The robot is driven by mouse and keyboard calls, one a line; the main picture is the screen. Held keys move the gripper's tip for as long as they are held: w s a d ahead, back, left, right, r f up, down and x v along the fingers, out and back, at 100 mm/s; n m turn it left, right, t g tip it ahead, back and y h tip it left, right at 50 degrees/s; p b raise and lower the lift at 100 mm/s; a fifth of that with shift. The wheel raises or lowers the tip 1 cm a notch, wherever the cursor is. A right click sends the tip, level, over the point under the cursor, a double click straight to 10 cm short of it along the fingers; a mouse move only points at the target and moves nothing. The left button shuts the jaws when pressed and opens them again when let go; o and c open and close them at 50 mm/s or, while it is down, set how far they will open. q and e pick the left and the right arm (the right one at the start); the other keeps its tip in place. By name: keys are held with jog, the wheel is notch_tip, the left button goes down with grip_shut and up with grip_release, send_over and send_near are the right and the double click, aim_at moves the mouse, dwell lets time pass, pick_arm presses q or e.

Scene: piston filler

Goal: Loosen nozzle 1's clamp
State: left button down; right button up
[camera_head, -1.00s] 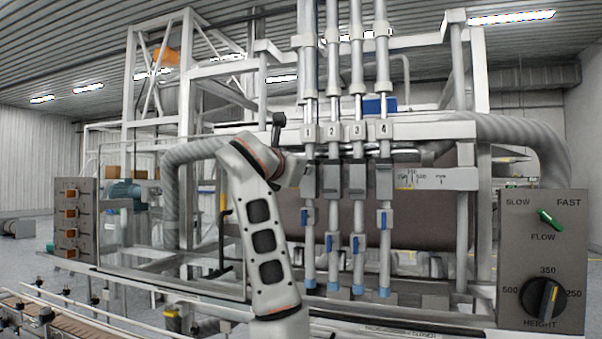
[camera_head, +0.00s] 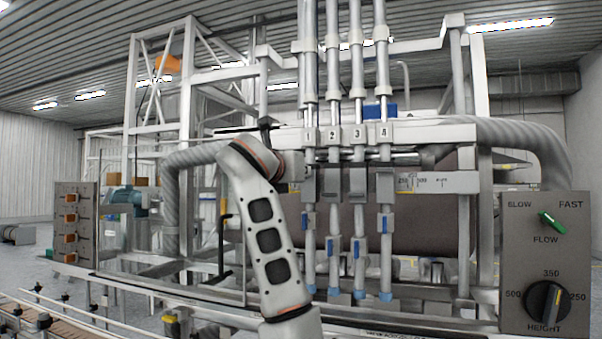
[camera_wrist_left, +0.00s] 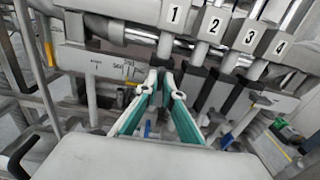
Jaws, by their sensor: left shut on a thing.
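Nozzle 1 (camera_head: 310,240) is the leftmost of the numbered upright tubes in the head view. Its tag 1 (camera_wrist_left: 173,14) shows at the top of the left wrist view. Nozzle 1's clamp (camera_head: 309,184) is a dark grey block on the tube below the tag, level with the horizontal rail. My left gripper (camera_wrist_left: 165,87) has its teal fingers close together at the clamp, shut on a small part of it. The fingers hide most of that part. In the head view my own arm hides the fingers. My right gripper is in neither view.
Nozzles 2 (camera_head: 333,200), 3 (camera_head: 357,200) and 4 (camera_head: 385,205) stand close to the right with similar blocks. A ruler plate (camera_head: 428,182) runs along the rail. A control panel (camera_head: 545,265) stands at the right, and a conveyor (camera_head: 45,325) lies at lower left.

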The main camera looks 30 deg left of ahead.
pick_arm(q)
jog(key=c, duration=2.2)
grip_release()
jog(key=v, duration=1.2)
jog(key=shift+a+f, duration=0.1)
